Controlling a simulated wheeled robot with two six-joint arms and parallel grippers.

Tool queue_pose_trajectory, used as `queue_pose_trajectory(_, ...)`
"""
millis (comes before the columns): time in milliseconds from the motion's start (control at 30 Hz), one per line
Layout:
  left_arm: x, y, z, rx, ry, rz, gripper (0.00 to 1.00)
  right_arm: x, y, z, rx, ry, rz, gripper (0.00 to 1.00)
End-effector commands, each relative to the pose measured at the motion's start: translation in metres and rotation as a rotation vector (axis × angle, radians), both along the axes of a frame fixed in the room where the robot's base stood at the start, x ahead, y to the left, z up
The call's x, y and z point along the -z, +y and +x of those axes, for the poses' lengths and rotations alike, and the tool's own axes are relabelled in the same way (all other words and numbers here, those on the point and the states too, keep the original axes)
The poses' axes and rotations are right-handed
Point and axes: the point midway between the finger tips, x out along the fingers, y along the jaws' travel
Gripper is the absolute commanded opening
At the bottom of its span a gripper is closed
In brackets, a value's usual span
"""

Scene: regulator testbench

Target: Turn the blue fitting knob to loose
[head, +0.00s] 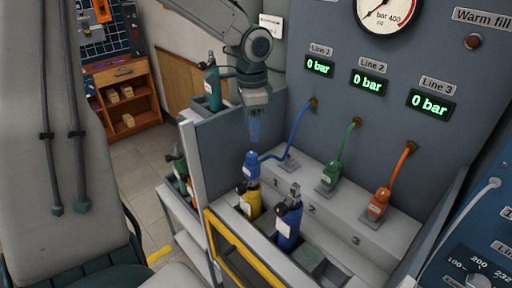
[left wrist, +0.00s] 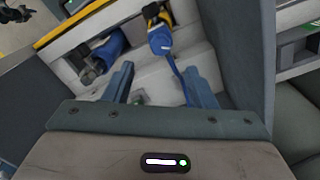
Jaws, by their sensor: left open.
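The blue fitting (head: 252,165) sits on top of the yellow cylinder (head: 251,200), at the front left of the bench. A blue hose (head: 296,133) runs from it to the Line 1 port. My left gripper (head: 254,140) points down just above the fitting, open and empty. In the left wrist view the fitting (left wrist: 160,42) shows beyond the two spread fingers (left wrist: 158,70), near the right fingertip, and the hose passes by that finger. I cannot make out the knob's setting. My right gripper is not in view.
A blue cylinder (head: 289,226) stands close to the right of the yellow one. A green fitting (head: 330,175) and an orange fitting (head: 378,204) rest on the grey step. A grey side wall (head: 225,150) rises at the left. Line 1 display (head: 320,67) reads 0 bar.

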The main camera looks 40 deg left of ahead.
Motion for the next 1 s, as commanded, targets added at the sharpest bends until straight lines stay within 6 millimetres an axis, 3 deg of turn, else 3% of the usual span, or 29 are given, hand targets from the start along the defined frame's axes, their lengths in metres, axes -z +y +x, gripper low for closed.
queue_pose_trajectory(200, 0.044, 0.000, -0.001, 0.001, 0.006, -0.001, 0.51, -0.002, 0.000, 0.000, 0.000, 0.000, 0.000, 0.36)
queue_pose_trajectory(400, 0.072, 0.000, -0.001, 0.001, 0.004, 0.000, 0.51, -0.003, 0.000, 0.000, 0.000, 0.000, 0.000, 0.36)
queue_pose_trajectory(833, 0.084, 0.000, 0.000, 0.000, 0.000, 0.000, 0.51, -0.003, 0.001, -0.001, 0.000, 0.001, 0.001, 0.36)
queue_pose_trajectory(867, 0.083, 0.000, 0.000, 0.000, -0.001, -0.001, 0.49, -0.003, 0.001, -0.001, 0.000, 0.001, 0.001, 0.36)
queue_pose_trajectory(1000, 0.083, 0.000, 0.000, 0.000, 0.000, 0.000, 0.22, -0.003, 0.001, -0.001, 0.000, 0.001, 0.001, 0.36)
